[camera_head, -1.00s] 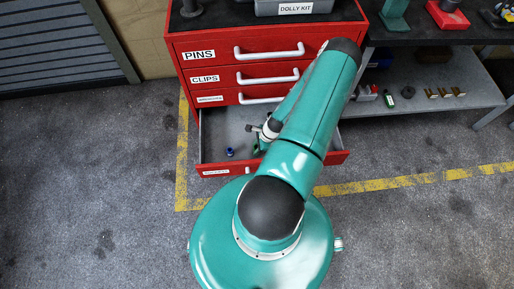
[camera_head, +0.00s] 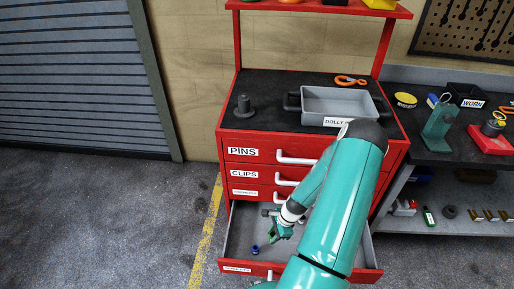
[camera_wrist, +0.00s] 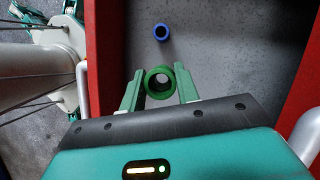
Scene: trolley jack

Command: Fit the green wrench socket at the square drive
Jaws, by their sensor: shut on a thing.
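The green wrench socket (camera_wrist: 158,83) is a short hollow ring seen from its open end in the wrist view. My gripper (camera_wrist: 160,86) is shut on it, with one green finger on each side. In the head view my gripper (camera_head: 277,232) is low over the open bottom drawer (camera_head: 241,235), partly hidden by my arm. I cannot tell whether the socket touches the drawer floor. A blue socket (camera_head: 255,249) stands in the drawer to the left of my gripper; it also shows in the wrist view (camera_wrist: 161,32). I cannot make out the square drive.
The red cabinet (camera_head: 237,150) has shut drawers above the open one. On its top are a grey tray (camera_head: 340,119) and a dark peg (camera_head: 244,106). A dark bench (camera_head: 470,150) with a low shelf (camera_head: 440,222) stands at right. Floor at left is clear.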

